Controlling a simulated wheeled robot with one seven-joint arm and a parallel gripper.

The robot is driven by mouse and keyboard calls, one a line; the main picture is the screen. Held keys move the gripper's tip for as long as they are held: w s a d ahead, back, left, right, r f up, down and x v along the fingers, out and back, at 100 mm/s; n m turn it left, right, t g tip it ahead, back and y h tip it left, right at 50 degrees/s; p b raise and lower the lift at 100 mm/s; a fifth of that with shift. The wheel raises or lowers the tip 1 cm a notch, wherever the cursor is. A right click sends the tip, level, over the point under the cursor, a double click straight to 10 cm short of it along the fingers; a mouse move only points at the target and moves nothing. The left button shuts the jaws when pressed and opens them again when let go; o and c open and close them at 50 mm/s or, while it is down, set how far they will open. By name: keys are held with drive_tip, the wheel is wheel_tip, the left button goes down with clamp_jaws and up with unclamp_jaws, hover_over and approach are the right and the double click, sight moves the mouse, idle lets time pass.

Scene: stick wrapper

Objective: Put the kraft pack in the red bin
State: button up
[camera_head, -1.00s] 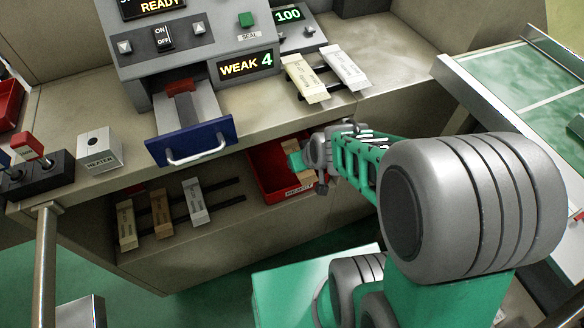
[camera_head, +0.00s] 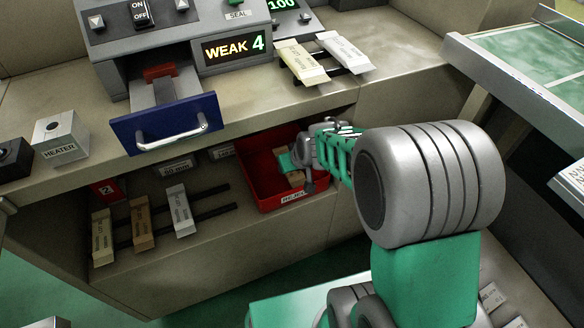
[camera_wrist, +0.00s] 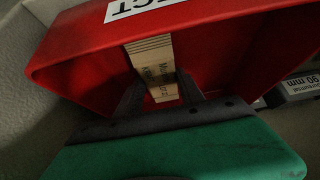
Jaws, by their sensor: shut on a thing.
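The red bin (camera_head: 262,196) stands on the shelf under the counter, with a white label on its front. It fills much of the wrist view (camera_wrist: 80,45). My gripper (camera_head: 288,162) is inside the bin's opening in the head view. In the wrist view, my gripper (camera_wrist: 160,98) is shut on the kraft pack (camera_wrist: 152,65), a tan pack with printed text and a ridged end. The pack lies within the outline of the bin; I cannot tell whether it touches the floor. In the head view the pack (camera_head: 294,180) is partly hidden by the gripper.
Several wrapped packs (camera_head: 140,222) rest on dark rails on the shelf left of the bin. Two pale packs (camera_head: 303,62) lie on the counter above. A blue drawer (camera_head: 165,130) juts out above the shelf. The counter edge overhangs the bin.

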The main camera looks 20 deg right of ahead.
drive_tip(key=shift+f, duration=0.2)
drive_tip(key=o, duration=1.4)
drive_tip(key=shift+o, duration=0.2)
drive_tip(key=shift+r, duration=0.1)
drive_tip(key=shift+r, duration=0.35)
drive_tip(key=p+v, duration=0.5)
drive_tip(key=v, duration=0.7)
drive_tip(key=s+a+r+m+g+h, duration=0.1)
drive_tip(key=s+r+g, duration=0.3)
drive_tip(key=s, duration=0.9)
drive_tip(key=shift+m, duration=0.4)
